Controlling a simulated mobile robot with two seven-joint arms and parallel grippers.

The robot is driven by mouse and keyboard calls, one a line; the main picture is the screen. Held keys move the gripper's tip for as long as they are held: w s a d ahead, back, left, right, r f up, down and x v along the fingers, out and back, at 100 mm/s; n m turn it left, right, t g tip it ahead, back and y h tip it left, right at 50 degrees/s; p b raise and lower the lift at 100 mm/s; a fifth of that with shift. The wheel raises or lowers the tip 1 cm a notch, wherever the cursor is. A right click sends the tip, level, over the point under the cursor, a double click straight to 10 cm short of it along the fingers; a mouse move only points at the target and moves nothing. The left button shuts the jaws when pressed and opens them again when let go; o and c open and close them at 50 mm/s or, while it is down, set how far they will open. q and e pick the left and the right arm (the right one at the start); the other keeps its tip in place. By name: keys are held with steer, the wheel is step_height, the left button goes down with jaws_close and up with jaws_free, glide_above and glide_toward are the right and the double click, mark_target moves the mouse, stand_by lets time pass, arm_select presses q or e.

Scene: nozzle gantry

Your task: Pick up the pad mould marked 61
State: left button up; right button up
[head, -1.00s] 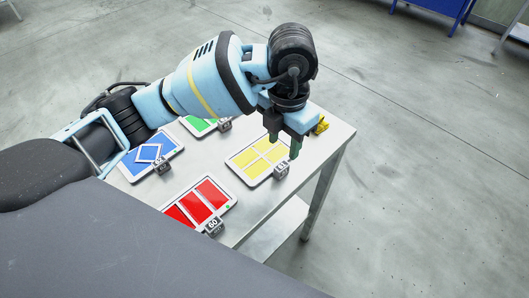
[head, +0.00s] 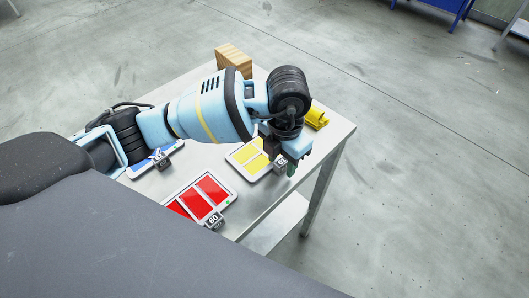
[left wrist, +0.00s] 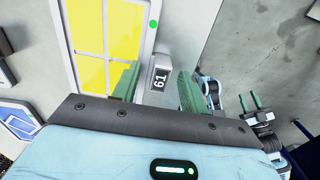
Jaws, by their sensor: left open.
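The pad mould marked 61 is a white-framed tray with yellow panels (head: 248,157) on the table. In the left wrist view its yellow panels (left wrist: 124,30) fill the upper left. A small grey block labelled 61 (head: 280,163) stands at its near right corner; the label (left wrist: 160,78) reads clearly in the left wrist view. My left gripper (left wrist: 159,70) is open, its green fingers on either side of the block, with no contact visible. In the head view the left gripper (head: 288,166) partly covers the block. My right gripper (left wrist: 249,97) shows at the right with its fingers apart.
The red mould (head: 200,197) with block 60 (head: 214,220) lies at the front. A blue mould (head: 152,162) is partly behind my arm. A yellow object (head: 316,118) and a wooden block (head: 233,60) stand farther back. The table's right edge is close to my gripper.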

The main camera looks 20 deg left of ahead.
arm_select(q)
jaws_close()
steer(key=shift+r, duration=0.2)
step_height(320, 180, up, 10)
stand_by(0.7)
